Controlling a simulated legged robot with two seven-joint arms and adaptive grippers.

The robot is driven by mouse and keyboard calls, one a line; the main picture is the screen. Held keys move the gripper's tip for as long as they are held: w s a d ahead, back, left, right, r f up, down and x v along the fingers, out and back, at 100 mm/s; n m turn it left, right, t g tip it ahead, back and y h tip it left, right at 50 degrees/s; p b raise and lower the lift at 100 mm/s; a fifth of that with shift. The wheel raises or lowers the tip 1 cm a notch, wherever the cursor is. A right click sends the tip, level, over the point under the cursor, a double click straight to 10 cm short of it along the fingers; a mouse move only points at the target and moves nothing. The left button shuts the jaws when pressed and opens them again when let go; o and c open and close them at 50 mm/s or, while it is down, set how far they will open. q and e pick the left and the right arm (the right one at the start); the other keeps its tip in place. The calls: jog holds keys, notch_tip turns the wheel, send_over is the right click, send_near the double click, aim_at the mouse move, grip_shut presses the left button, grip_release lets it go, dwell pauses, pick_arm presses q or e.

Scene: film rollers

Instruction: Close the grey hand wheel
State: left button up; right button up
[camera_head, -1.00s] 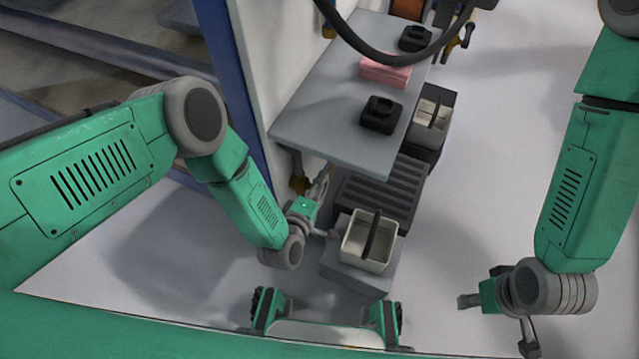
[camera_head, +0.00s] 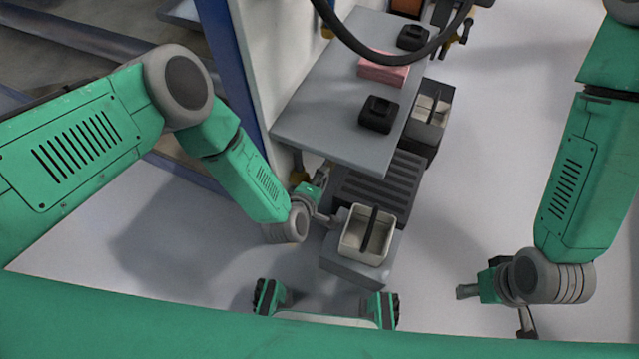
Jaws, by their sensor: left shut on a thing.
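My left gripper (camera_head: 318,186) reaches in under the near-left edge of the grey shelf, beside the white wall. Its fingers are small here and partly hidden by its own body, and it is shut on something. The grey hand wheel cannot be made out clearly; a small brass-coloured fitting (camera_head: 299,170) shows right behind the gripper, below the shelf edge. My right gripper (camera_head: 492,310) hangs at the lower right over bare floor, away from everything. Its two fingers are spread wide apart with nothing between them.
The grey shelf (camera_head: 325,105) carries black blocks (camera_head: 378,114) and a pink stack (camera_head: 383,70). An open white bin (camera_head: 345,245) stands on a grey box right of my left gripper. A black cable (camera_head: 350,42) hangs above. The floor at right is clear.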

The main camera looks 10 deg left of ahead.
pick_arm(q)
jog(key=o, duration=1.1)
jog(key=shift+s+d+f, duration=0.1)
jog(key=shift+d, duration=0.05)
jog(key=v, duration=1.2)
